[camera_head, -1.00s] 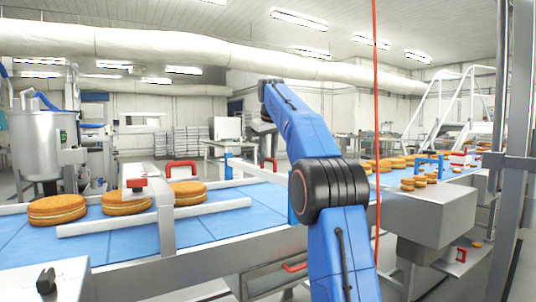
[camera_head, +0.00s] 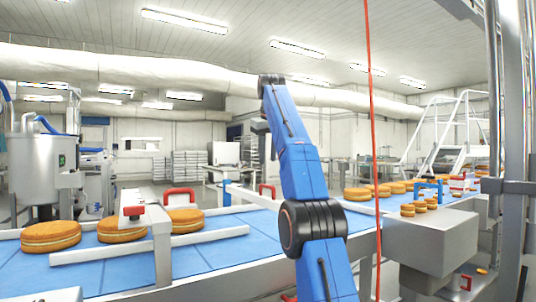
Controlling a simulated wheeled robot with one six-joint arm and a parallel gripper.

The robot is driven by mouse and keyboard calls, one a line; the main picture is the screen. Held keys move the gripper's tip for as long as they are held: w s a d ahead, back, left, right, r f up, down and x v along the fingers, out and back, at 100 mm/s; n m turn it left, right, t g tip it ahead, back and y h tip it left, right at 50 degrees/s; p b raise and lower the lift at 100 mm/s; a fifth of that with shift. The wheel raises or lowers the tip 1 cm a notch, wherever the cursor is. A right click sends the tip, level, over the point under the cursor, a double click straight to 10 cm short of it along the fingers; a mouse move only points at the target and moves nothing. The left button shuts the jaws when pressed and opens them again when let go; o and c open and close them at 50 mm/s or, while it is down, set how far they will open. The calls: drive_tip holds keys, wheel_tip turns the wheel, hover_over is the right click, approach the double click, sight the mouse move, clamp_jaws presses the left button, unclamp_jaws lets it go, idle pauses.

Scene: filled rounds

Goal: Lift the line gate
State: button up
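I cannot tell for sure which part is the line gate. A white crossbar (camera_head: 148,222) with a red handle (camera_head: 180,191) and a red block (camera_head: 133,211) spans the blue conveyor (camera_head: 205,262) at the left, among round filled cakes (camera_head: 122,231). A blue arch-shaped frame (camera_head: 428,184) stands over the belt at the right, near smaller rounds (camera_head: 419,207). My blue arm rises in the middle, its upper link leaning up and left. Nothing visible touches the crossbar or the arch.
White guide rails (camera_head: 150,246) run along the belt. A thin red vertical line (camera_head: 372,130) crosses the view right of my arm. Grey metal posts (camera_head: 510,150) stand close at the right. A steel tank (camera_head: 45,165) and a white stepladder (camera_head: 445,130) are behind.

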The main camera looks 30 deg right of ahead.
drive_tip(key=shift+s+a+r, duration=0.1)
drive_tip(key=shift+s+r, duration=0.15)
drive_tip(key=shift+r, duration=0.15)
idle(0.3)
drive_tip(key=s+a+f+y, duration=0.1)
drive_tip(key=s+a+f, duration=0.45)
drive_tip(key=s, duration=0.35)
drive_tip(key=s+a+f, duration=0.4)
drive_tip(key=s+a, duration=0.3)
drive_tip(key=s, duration=0.1)
drive_tip(key=s+a+f, duration=0.2)
drive_tip(key=s+f, duration=0.8)
drive_tip(key=f, duration=0.2)
drive_tip(key=s+a+f, duration=0.3)
drive_tip(key=s+f, duration=0.7)
drive_tip(key=f, duration=0.3)
drive_tip(key=s+a+f+y, duration=0.1)
drive_tip(key=s+a+f, duration=0.1)
drive_tip(key=s+f, duration=0.8)
wheel_tip(320, 180, down, 4)
drive_tip(key=shift+a+r+m, duration=0.25)
drive_tip(key=shift+a+m, duration=0.05)
drive_tip(key=shift+m, duration=0.1)
